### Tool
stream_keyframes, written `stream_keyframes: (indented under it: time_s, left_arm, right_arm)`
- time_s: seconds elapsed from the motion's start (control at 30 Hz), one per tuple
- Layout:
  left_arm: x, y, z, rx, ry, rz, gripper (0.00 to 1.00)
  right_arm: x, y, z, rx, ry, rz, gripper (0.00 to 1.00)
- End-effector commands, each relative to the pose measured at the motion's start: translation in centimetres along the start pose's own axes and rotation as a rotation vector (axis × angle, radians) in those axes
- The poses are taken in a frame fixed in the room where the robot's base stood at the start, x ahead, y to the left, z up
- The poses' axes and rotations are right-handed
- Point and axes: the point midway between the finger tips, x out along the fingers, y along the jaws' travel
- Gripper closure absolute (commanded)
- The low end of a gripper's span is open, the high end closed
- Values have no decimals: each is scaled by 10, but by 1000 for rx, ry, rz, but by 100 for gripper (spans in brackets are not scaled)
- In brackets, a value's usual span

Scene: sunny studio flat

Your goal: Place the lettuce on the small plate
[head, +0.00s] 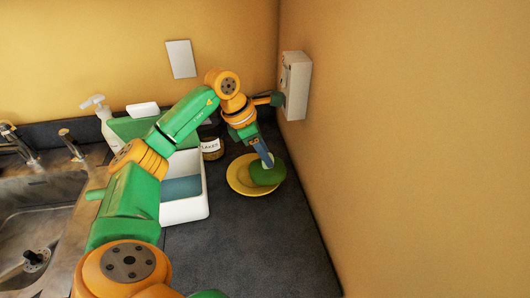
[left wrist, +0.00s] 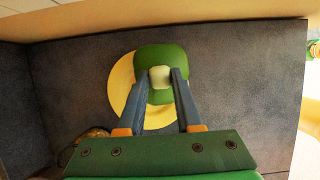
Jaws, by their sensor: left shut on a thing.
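The small yellow plate (head: 236,180) lies on the dark counter near the corner by the right wall. It also shows in the left wrist view (left wrist: 122,85). The green lettuce (head: 268,176), with a pale stem end, is over the right part of the plate. In the left wrist view the lettuce (left wrist: 160,57) covers much of the plate. My left gripper (head: 266,160) is shut on the lettuce at its pale end (left wrist: 160,77). I cannot tell whether the lettuce touches the plate. My right gripper is not in view.
A jar with a label (head: 211,148) stands left of the plate. A white bin (head: 184,210) stands further left, near a white pump bottle (head: 97,105) and the metal sink (head: 40,215). A white box (head: 295,85) is on the right wall. The front counter (head: 250,250) is clear.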

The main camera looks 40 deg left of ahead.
Motion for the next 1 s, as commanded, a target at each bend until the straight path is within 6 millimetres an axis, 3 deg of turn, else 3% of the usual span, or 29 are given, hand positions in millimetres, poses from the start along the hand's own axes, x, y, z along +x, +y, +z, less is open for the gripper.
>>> stream_keyframes:
  time_s: [0.37, 0.4, 0.47, 0.5, 0.77, 0.9, 1.0]
  left_arm:
    - [10, 0, -4, 0, -1, 0, 100]
    - [10, 0, -4, 0, -1, 0, 55]
    - [10, 0, -4, 0, 0, 0, 39]
    - [10, 0, -4, 0, 0, 0, 36]
    - [9, 0, -4, 0, 0, 0, 36]
    - [-7, 0, 3, 0, -1, 0, 36]
    - [-25, 1, 2, 0, -4, 4, 36]
  right_arm:
    - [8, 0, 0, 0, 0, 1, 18]
    - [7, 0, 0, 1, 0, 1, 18]
    - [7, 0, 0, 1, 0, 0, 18]
    - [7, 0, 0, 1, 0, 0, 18]
    - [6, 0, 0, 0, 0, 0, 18]
    - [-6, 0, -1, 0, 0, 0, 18]
    - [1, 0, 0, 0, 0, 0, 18]
